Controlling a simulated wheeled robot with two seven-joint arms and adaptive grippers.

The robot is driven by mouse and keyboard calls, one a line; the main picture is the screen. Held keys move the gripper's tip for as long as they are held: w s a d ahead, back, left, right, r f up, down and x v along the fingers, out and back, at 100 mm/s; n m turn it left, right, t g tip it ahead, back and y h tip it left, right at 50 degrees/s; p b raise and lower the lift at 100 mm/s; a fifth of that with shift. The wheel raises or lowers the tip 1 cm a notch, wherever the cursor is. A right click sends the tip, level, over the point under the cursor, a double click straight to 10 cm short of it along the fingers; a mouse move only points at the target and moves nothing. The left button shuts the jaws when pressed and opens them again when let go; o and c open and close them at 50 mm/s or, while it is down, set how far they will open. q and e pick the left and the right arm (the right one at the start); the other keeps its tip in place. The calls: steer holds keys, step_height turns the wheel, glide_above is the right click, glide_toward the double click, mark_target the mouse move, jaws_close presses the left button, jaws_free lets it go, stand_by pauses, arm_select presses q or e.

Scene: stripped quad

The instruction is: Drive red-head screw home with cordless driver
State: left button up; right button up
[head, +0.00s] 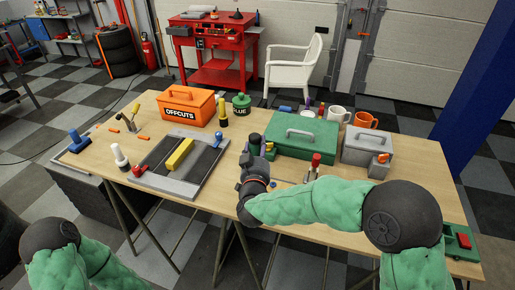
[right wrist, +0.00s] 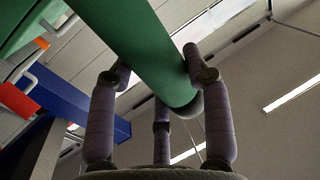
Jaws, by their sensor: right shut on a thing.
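My right gripper (head: 257,158) is above the table's middle, just left of the green case. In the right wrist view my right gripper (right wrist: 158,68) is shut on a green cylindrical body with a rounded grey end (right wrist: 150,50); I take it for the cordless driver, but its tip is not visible. In the head view the gripper mostly hides it. A small upright red-topped thing (head: 316,159) stands in front of the green case; I cannot tell if it is the red-head screw. My left arm shows at lower left, its gripper out of view.
The green case (head: 302,140), grey box (head: 366,151) and mugs (head: 340,115) crowd the right. An orange OFFCUTS box (head: 187,107) stands at the back left. A grey-framed tray (head: 200,165) holds a yellow block (head: 180,154). Some bare wood (head: 222,198) shows near the front edge.

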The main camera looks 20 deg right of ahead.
mark_target(257, 136)
steer(key=shift+r, duration=0.1)
steer(key=shift+r+p, duration=2.85)
steer(key=shift+r, duration=0.65)
steer(key=shift+f, duration=0.1)
